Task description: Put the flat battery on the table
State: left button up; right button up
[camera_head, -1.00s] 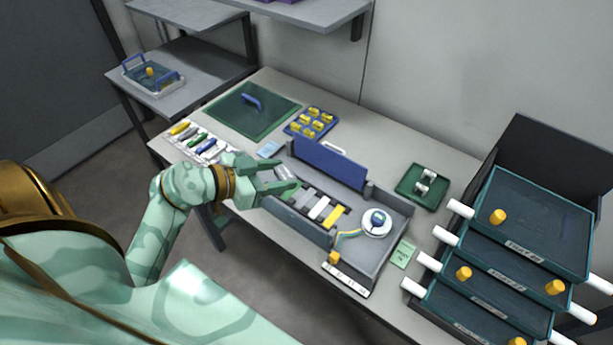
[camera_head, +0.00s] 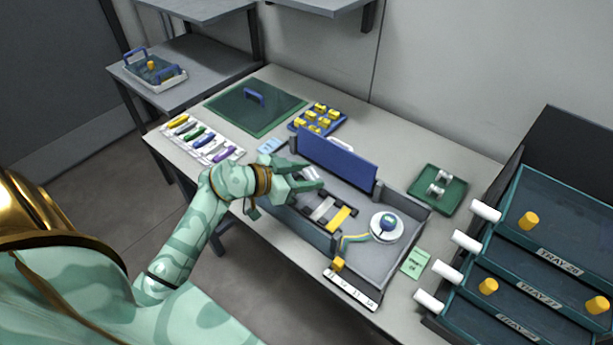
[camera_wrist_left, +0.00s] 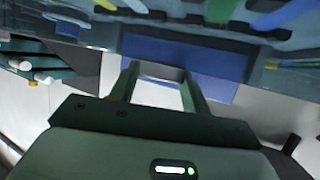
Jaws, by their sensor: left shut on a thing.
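My left gripper (camera_head: 314,183) is over the left part of the open grey case (camera_head: 398,259), near its raised blue lid (camera_head: 335,161). It is shut on a small pale block (camera_head: 310,173), which I take to be the flat battery. The block also shows as a white piece between the two fingers in the left wrist view (camera_wrist_left: 157,95). The fingers hide part of it, and no charge mark can be read. The table (camera_head: 386,141) is pale grey. My right gripper is not in view.
The case holds pale and yellow strips (camera_head: 341,218) and a white round spool (camera_head: 387,226). A blue rack with yellow pieces (camera_head: 317,119), a green mat (camera_head: 233,107), a green tray (camera_head: 452,202) and a row of coloured tools (camera_head: 203,141) surround it. Stacked trays (camera_head: 548,229) stand right.

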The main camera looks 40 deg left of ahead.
pick_arm(q)
jog(key=shift+s, duration=0.1)
jog(key=shift+f, duration=0.5)
jog(key=o, duration=1.3)
jog(key=shift+c, duration=0.2)
